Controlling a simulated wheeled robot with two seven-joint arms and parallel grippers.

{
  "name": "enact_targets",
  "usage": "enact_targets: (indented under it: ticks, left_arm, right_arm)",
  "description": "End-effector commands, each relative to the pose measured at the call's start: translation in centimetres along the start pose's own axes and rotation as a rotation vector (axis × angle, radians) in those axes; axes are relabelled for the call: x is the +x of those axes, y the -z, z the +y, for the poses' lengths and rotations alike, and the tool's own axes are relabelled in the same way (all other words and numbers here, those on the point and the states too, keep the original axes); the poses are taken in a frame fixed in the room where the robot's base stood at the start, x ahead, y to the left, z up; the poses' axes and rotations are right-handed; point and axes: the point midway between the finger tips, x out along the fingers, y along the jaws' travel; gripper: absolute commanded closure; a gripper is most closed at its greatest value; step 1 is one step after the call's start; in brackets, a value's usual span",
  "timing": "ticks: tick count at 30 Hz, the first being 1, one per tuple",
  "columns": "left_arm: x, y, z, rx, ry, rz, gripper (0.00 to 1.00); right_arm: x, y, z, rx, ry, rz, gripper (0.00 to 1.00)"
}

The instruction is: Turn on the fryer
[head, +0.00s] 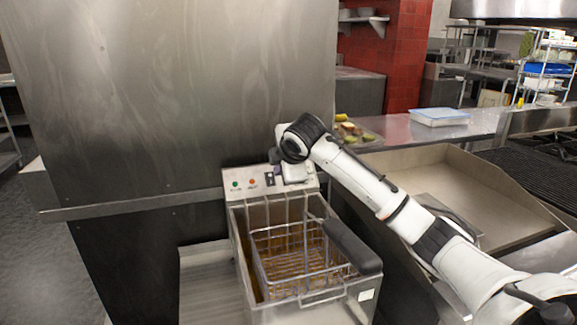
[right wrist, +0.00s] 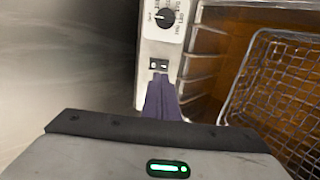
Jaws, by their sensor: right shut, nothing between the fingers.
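The fryer (head: 246,262) stands below me in the head view. Its sloped control panel (head: 228,195) at the back carries a green light (head: 235,184), an orange light (head: 252,182) and a small dark switch (head: 270,181). My right gripper (head: 275,157) is over the right part of the panel and hides some of it. In the right wrist view, its closed dark purple fingers (right wrist: 160,90) are shut and empty. Their tips lie just below the switch (right wrist: 158,64); I cannot tell whether they touch it. A dial (right wrist: 165,18) sits beyond the switch. My left gripper is out of view.
A wire basket (head: 290,262) with a thick black handle (head: 352,247) sits in the fryer, over brownish oil. A tall steel panel (head: 170,90) rises behind and left. A steel counter (head: 400,130) with food and a griddle (head: 440,165) lie right.

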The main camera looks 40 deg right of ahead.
Motion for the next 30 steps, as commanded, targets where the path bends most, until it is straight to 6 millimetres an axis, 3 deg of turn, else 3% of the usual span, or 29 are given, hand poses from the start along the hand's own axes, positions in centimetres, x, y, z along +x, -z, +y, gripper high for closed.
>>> enact_targets:
  ticks: [6, 11, 30]
  left_arm:
    - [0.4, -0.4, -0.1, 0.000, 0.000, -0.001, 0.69]
    - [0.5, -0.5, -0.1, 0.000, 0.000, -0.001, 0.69]
    - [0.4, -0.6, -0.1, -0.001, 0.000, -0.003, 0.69]
  right_arm:
    - [-4.2, 0.0, -0.3, -0.003, -0.002, 0.000, 1.00]
    - [-5.8, 0.0, -0.4, -0.002, 0.000, 0.000, 1.00]
    - [-6.2, -0.1, -0.4, -0.001, 0.001, 0.000, 1.00]
